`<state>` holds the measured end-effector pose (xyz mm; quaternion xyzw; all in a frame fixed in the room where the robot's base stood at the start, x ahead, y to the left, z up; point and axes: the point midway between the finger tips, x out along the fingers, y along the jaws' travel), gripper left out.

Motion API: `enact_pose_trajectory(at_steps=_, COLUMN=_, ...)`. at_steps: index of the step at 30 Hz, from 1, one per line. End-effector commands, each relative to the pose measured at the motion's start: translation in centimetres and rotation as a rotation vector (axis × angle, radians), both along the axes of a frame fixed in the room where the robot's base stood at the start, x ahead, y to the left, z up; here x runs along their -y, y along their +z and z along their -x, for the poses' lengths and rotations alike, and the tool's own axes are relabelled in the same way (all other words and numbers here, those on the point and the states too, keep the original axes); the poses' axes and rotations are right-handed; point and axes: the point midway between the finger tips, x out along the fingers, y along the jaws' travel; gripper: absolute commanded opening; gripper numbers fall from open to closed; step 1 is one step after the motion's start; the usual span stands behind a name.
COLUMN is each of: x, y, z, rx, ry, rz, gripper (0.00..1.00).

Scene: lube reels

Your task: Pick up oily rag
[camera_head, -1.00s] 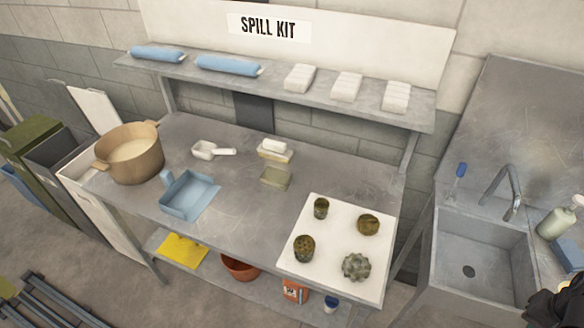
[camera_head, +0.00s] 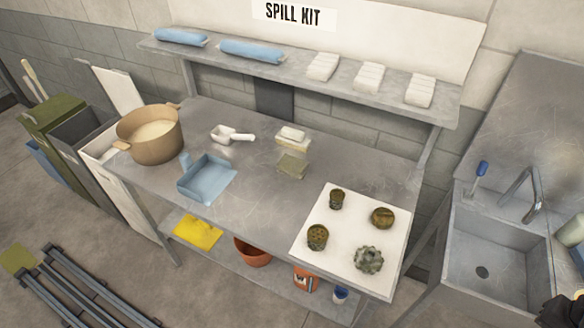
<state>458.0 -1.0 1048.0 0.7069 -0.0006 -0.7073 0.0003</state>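No cloth here is plainly an oily rag. A flat olive-green square piece (camera_head: 17,259) lies on the floor by the metal rails at the far left. A small grey-green block or folded pad (camera_head: 292,166) lies on the metal workbench (camera_head: 255,195). A yellow folded cloth or sheet (camera_head: 198,233) lies on the bench's lower shelf. A dark shape (camera_head: 566,311) at the lower right edge looks like part of my arm or gripper. It is cut off by the frame, its fingers cannot be made out, and it is far from all three pieces.
The bench holds a tan pot (camera_head: 151,135), a blue dustpan (camera_head: 207,178), a white scoop (camera_head: 232,134) and a white board (camera_head: 342,265) with several parts. Bins (camera_head: 82,135) stand left, a sink (camera_head: 490,250) right. Metal rails (camera_head: 85,290) lie on the floor at lower left.

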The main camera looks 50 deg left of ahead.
Motion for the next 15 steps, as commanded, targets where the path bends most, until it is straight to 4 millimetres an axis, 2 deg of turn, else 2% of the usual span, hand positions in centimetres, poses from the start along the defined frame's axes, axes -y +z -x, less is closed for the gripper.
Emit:
enact_pose_trajectory(at_steps=10, x=0.00, y=0.00, z=0.00, rx=0.000, ry=0.000, rz=0.000, gripper=0.00)
enact_pose_trajectory(at_steps=15, x=0.00, y=0.00, z=0.00, rx=0.000, ry=0.000, rz=0.000, gripper=0.16)
